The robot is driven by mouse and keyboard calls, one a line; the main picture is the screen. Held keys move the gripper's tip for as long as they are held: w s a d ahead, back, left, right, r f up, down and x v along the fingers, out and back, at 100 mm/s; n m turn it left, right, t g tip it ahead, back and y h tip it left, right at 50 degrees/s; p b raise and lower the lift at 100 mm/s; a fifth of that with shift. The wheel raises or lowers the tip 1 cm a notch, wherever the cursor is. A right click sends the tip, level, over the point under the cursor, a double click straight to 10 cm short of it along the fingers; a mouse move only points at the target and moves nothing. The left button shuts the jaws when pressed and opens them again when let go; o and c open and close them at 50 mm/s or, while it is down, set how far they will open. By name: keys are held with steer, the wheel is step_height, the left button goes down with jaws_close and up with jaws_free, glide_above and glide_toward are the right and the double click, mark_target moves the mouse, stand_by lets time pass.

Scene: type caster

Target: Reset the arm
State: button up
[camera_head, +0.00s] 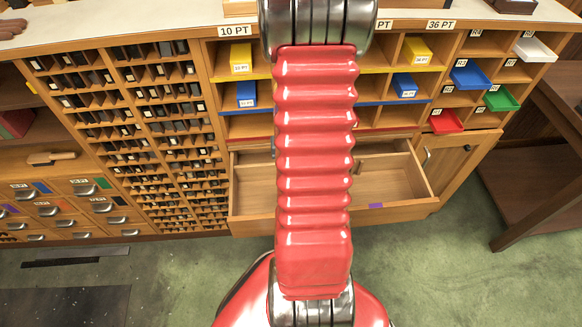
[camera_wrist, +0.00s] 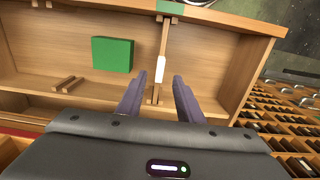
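My red ribbed arm (camera_head: 314,170) stretches over the middle of the cabinet in the head view and hides part of it. My gripper is out of sight there. In the wrist view my gripper (camera_wrist: 155,95) shows two dark fingers spread apart, with a gap between them. They are over an open wooden drawer (camera_head: 255,205). A thin wooden divider with a white patch (camera_wrist: 160,70) lies in line with the gap. I cannot tell whether the fingers touch anything, but nothing looks gripped.
A green block (camera_wrist: 112,54) lies in the drawer. Colored bins, blue (camera_head: 470,75), green (camera_head: 501,98) and red (camera_head: 446,122), jut out at the right. Type cubbies (camera_head: 150,120) fill the left. A wooden stand (camera_head: 545,150) is at far right. Green floor (camera_head: 440,275) is open in front.

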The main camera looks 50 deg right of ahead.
stand_by(0.3)
steer(key=w+a+r+n+t, duration=0.2)
steer(key=a+r+n+t, duration=0.3)
steer(key=a+r, duration=2.4)
steer(key=a+n, duration=0.2)
steer(key=n, duration=0.2)
steer(key=shift+w+a+r+n+t, duration=0.2)
steer(key=shift+a+r+n+t, duration=0.1)
